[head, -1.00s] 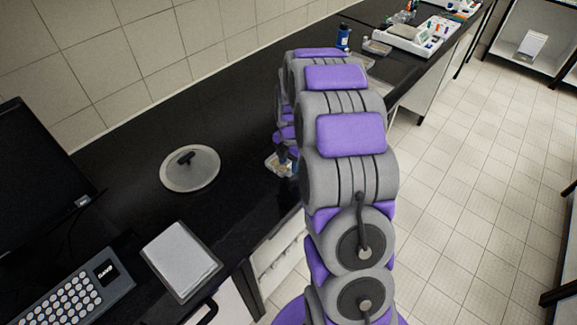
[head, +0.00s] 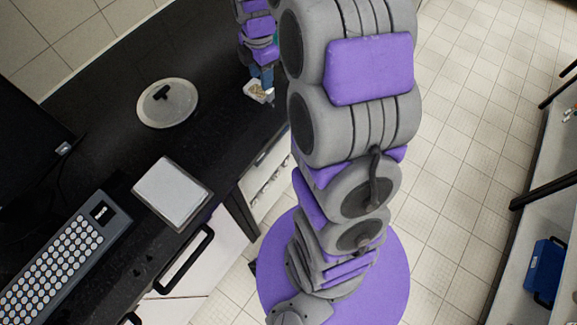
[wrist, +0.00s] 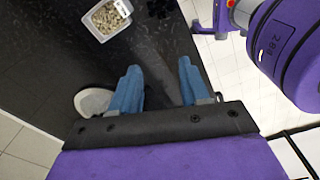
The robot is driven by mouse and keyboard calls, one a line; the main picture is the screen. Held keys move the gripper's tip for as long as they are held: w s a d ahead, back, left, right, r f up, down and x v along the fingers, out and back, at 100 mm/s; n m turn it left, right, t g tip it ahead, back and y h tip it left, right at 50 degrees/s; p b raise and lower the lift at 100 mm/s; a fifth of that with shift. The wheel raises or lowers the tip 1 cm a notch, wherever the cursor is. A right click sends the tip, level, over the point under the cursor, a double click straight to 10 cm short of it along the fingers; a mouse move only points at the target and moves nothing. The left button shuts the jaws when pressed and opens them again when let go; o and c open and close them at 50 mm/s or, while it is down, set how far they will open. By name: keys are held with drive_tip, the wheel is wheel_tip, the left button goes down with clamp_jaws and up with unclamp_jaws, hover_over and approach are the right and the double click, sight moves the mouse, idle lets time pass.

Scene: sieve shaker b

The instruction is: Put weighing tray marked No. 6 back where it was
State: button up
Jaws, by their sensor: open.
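A small white weighing tray (head: 258,91) with pale grains in it sits on the black counter near its front edge. It also shows at the top left of the wrist view (wrist: 107,18); no number can be read on it. My gripper (wrist: 160,84) is open, its two blue fingers apart with nothing between them. In the wrist view the tray lies beyond the fingertips and to the left, not touching them. In the head view my gripper (head: 263,76) is just above the tray, partly covered by my arm.
A round lid with a black knob (head: 167,103) lies on the counter left of the tray. A grey and white flat device (head: 172,193), a keyboard (head: 62,262) and a dark monitor (head: 25,150) stand nearer. A blue case (head: 545,272) is on a shelf at right.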

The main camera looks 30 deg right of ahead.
drive_tip(key=s+a+r+m, duration=0.1)
drive_tip(key=s+a+m, duration=0.3)
drive_tip(key=s, duration=0.6)
drive_tip(key=s+a+r+m+g, duration=0.1)
drive_tip(key=s+a+m, duration=0.3)
drive_tip(key=s+m, duration=0.4)
drive_tip(key=s+a+r+m, duration=0.3)
drive_tip(key=s+m, duration=0.3)
drive_tip(key=s, duration=0.6)
drive_tip(key=shift+a+r+g, duration=0.2)
drive_tip(key=shift+a+g, duration=0.2)
drive_tip(key=shift+a, duration=0.2)
